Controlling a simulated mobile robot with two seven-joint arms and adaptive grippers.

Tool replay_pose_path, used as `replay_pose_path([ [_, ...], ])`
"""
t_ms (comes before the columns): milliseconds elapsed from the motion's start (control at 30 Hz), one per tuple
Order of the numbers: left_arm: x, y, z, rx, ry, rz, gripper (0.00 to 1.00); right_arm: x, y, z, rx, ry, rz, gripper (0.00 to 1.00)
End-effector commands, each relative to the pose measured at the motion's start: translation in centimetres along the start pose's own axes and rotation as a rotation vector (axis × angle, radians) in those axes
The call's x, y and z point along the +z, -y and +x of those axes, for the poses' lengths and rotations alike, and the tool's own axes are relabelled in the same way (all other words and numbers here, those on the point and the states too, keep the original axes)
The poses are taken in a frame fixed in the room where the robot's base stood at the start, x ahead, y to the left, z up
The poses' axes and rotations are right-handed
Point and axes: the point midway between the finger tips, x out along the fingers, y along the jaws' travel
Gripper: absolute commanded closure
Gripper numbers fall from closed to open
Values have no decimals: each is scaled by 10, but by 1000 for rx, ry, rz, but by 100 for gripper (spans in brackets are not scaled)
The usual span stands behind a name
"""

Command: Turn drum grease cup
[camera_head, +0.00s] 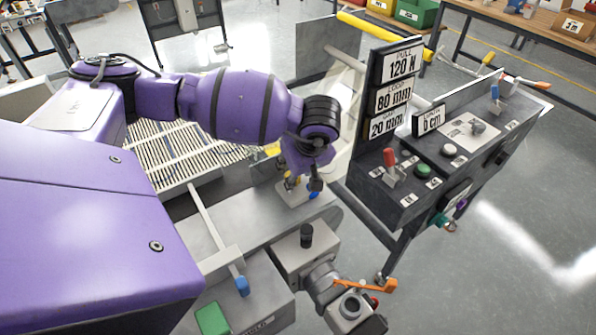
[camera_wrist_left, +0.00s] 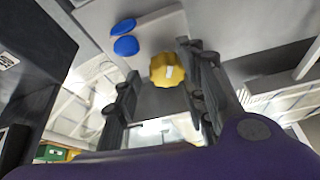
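The grease cup is a yellow scalloped knob (camera_wrist_left: 167,69) with a pale mark on its face, on a grey plate in the left wrist view. My left gripper (camera_wrist_left: 158,64) is open, with its two dark fingers on either side of the knob. A gap shows at the left finger; the right finger looks close to the rim, and contact cannot be told. In the head view my left gripper (camera_head: 303,184) points down over the grey machine frame and mostly hides the yellow knob (camera_head: 291,184).
Two blue caps (camera_wrist_left: 126,45) sit beside the knob. A dark control panel (camera_head: 438,172) with signs, a red lever (camera_head: 390,158) and buttons stands to the right of my gripper. A slatted conveyor (camera_head: 180,152) lies left. An orange lever (camera_head: 365,286) sticks out at the front.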

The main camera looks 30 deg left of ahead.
Motion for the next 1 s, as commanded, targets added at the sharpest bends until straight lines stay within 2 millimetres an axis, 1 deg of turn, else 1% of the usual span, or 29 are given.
replay_pose_path([
  [67,0,0,-5,2,0,0,62,0,1,0,-1,0,1,61],
  [167,0,0,-19,2,1,2,62,0,1,0,-1,-1,3,61],
  [400,0,-1,-71,6,-1,2,62,-1,2,0,-2,-2,4,61],
  [500,0,-1,-90,6,-2,1,62,-1,2,0,-2,-2,5,61],
  [600,-1,-1,-105,6,-2,0,62,-1,2,0,-2,-2,5,61],
  [700,0,-1,-115,5,-1,0,62,-1,2,0,-2,-2,5,61],
  [800,0,-1,-120,4,-1,1,62,-1,3,0,-2,-2,5,61],
  [1000,0,-1,-121,4,-1,0,62,-1,3,0,-2,-3,5,61],
])
